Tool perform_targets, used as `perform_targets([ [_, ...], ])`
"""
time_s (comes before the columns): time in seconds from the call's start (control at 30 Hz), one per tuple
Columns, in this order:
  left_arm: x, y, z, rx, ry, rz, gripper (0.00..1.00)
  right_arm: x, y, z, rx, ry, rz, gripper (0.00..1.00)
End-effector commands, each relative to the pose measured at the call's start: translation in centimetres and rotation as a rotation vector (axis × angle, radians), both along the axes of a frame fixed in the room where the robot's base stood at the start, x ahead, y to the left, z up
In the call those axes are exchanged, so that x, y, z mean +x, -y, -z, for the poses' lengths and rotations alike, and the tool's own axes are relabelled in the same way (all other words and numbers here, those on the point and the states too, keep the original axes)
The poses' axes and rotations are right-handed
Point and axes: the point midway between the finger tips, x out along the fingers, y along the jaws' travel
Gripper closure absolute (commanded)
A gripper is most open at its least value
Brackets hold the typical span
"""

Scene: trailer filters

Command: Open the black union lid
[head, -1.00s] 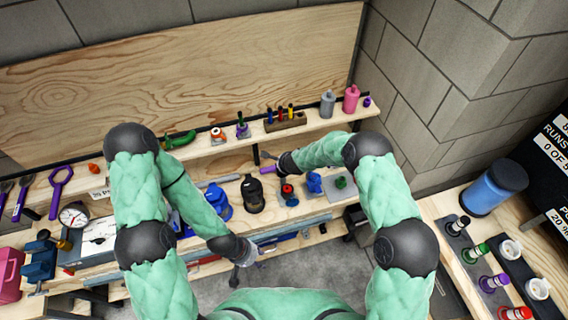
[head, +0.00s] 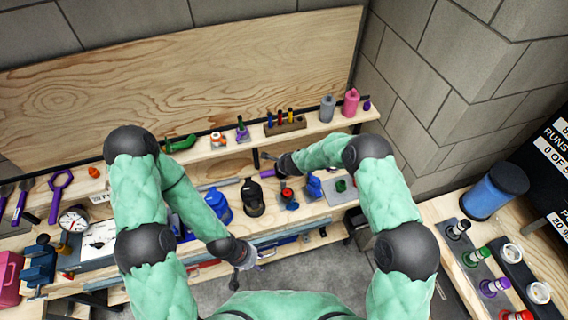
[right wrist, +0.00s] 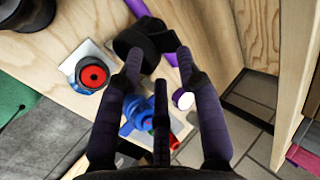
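The black union (head: 252,197) stands on the workbench between blue and red-and-blue parts. My left gripper (head: 250,270) hangs at the bench's front edge, fingers apart and empty, away from the union.
A red-and-black round part (right wrist: 92,73) sits on a metal plate beside the black part. A blue valve (right wrist: 138,118) is below, between my fingers' bases. A shelf above the bench holds a wooden block with tools (head: 285,124). A side table (head: 455,275) stands at right.

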Motion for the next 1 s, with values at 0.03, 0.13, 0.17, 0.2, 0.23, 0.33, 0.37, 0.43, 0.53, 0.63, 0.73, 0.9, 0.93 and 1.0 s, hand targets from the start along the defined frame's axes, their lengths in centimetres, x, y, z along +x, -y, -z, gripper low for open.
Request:
perform_targets([
  [0.03,0.0,0.0,0.0,0.0,0.0,0.0,0.6,-0.1,0.0,0.1,0.0,-0.002,-0.001,0.64],
  [0.13,0.0,0.0,0.0,0.0,0.0,0.0,0.6,-0.3,0.0,-0.1,0.001,-0.004,0.0,0.64],
  [0.17,0.0,0.0,0.0,0.0,0.0,0.0,0.6,-0.4,0.1,-0.3,0.001,-0.004,0.0,0.64],
  [0.2,0.0,0.0,0.0,0.0,0.0,0.0,0.6,-0.6,0.1,-0.5,0.001,-0.004,0.0,0.64],
  [0.23,0.0,0.0,0.0,0.0,0.0,0.0,0.6,-0.7,0.2,-0.7,0.001,-0.004,0.0,0.64],
  [0.33,0.0,0.0,0.0,0.0,0.0,0.0,0.6,-1.4,0.4,-1.7,0.001,-0.002,-0.001,0.64],
  [0.37,0.0,0.0,0.0,0.0,0.0,0.0,0.6,-1.6,0.5,-2.0,0.0,-0.002,-0.002,0.64],
  [0.43,0.0,0.0,0.0,0.0,0.0,0.0,0.6,-2.2,0.7,-2.9,0.001,-0.002,-0.001,0.64],
  [0.53,0.0,0.0,0.0,0.0,0.0,0.0,0.6,-3.0,1.0,-4.2,0.001,0.0,-0.001,0.64],
  [0.63,0.0,0.0,0.0,0.0,0.0,0.0,0.6,-4.0,1.2,-5.4,0.0,-0.001,-0.001,0.64],
  [0.73,0.0,0.0,0.0,0.0,0.0,0.0,0.6,-4.8,1.6,-6.8,0.001,0.001,0.001,0.64],
  [0.9,0.0,0.0,0.0,0.0,0.0,0.0,0.6,-6.0,2.0,-8.5,0.0,0.001,0.0,0.64],
  [0.93,0.0,0.0,0.0,0.0,0.0,0.0,0.6,-6.2,2.0,-8.7,0.0,0.001,-0.001,0.64],
  [1.0,0.0,0.0,0.0,0.0,0.0,0.0,0.6,-6.5,2.1,-9.1,0.0,0.001,0.0,0.64],
])
